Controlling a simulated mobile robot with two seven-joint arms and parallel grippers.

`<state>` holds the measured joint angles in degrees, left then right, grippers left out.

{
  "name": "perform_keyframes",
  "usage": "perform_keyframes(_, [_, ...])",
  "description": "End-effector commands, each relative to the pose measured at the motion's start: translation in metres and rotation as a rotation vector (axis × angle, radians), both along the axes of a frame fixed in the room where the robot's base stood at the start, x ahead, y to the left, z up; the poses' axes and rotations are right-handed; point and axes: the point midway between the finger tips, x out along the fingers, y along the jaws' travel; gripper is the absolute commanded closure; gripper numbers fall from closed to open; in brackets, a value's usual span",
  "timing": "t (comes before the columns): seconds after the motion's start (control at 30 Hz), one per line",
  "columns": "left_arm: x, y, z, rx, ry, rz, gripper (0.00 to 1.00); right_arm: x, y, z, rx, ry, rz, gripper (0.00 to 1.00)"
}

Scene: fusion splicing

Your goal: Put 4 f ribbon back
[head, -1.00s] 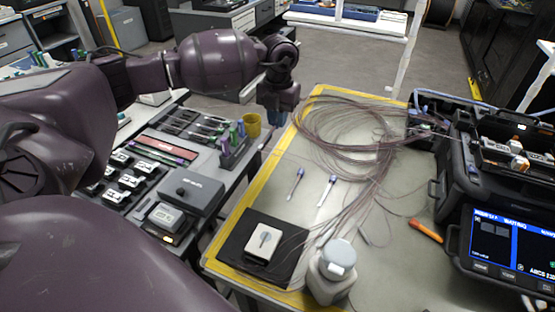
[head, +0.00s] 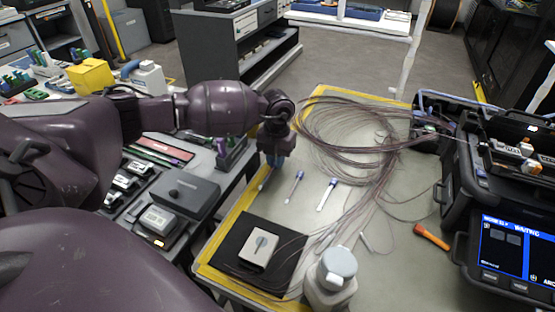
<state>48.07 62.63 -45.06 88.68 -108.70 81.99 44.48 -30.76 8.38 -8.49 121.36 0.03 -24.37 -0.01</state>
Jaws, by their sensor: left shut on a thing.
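My left gripper (head: 272,160) points down over the near-left edge of the grey worktable. It is shut on a slim pale piece with a blue end (head: 264,182), mostly hidden by the fingers; I cannot read any label on it. Two similar slim pieces with blue ends lie on the table to its right, one thinner (head: 293,187) and one broader (head: 328,193). Loops of thin brownish fibre ribbon (head: 340,125) lie behind and to the right. Which of these is the 4 f ribbon, I cannot tell. My right gripper is not in view.
A black mat (head: 230,262) with a grey device and a white bottle (head: 330,285) stand at the front. An orange-handled tool (head: 432,236) and the splicer with its screen (head: 512,250) are at right. A tool bench (head: 215,222) stands at left, across a gap.

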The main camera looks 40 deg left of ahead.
Motion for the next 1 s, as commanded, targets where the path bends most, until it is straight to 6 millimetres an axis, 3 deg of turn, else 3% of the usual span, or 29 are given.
perform_keyframes(0.43, [0.000, 0.000, -0.006, 0.000, -0.002, 0.000, 0.97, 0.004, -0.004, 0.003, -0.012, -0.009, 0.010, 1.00])
perform_keyframes(0.47, [0.001, 0.000, -0.006, 0.001, -0.003, 0.000, 0.81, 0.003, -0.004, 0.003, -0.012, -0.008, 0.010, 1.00])
perform_keyframes(0.6, [0.001, 0.000, -0.005, 0.001, -0.003, 0.000, 0.59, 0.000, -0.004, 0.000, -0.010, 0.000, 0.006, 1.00])
perform_keyframes(1.0, [0.001, 0.000, 0.003, 0.000, -0.005, 0.000, 0.58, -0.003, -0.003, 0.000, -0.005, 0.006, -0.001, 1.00])
